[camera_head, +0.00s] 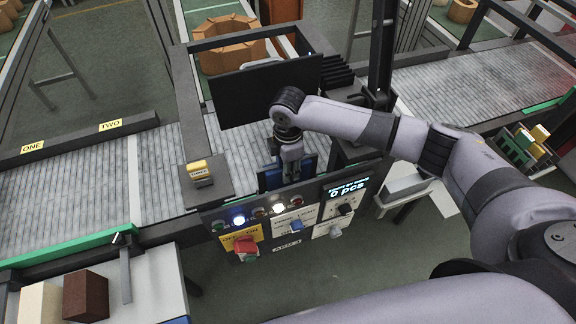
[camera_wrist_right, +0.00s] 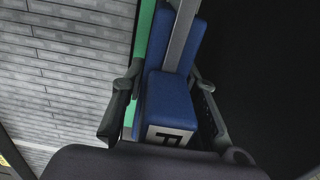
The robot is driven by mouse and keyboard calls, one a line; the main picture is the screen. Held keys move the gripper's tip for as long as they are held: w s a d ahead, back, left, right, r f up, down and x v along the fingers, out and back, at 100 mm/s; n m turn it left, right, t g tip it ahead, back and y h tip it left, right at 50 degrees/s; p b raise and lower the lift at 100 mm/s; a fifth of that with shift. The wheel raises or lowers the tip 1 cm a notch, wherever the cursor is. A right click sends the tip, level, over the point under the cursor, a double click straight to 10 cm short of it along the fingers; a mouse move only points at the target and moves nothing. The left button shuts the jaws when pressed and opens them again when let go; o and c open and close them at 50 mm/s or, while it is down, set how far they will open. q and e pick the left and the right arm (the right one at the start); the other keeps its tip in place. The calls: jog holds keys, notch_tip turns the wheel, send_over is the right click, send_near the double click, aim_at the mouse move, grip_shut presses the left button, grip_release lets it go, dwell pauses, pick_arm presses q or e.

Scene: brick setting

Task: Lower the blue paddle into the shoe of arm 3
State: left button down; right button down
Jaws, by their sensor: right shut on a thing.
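The blue paddle (camera_head: 272,179) is just behind the control panel marked ARM 3 (camera_head: 288,246). My right gripper (camera_head: 291,160) points down at the paddle, largely hiding it. In the right wrist view my right gripper (camera_wrist_right: 165,105) is shut on the paddle (camera_wrist_right: 172,98), one finger on each side. A white label with a dark mark shows on the paddle's near end. A grey metal bar (camera_wrist_right: 184,35) runs up to the paddle's far part. I cannot tell whether the paddle touches a shoe. My left gripper is not in view.
A roller conveyor (camera_head: 70,200) runs left. A black panel (camera_head: 262,90) stands behind my gripper. A brown block (camera_head: 86,297) lies on the table at lower left.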

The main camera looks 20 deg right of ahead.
aim_at(288, 184)
jog(key=shift+f+b, duration=2.15)
jog(key=shift+f, duration=1.9)
jog(key=c, duration=1.2)
grip_release()
notch_tip(288, 184, up, 12)
jog(key=shift+r, duration=0.1)
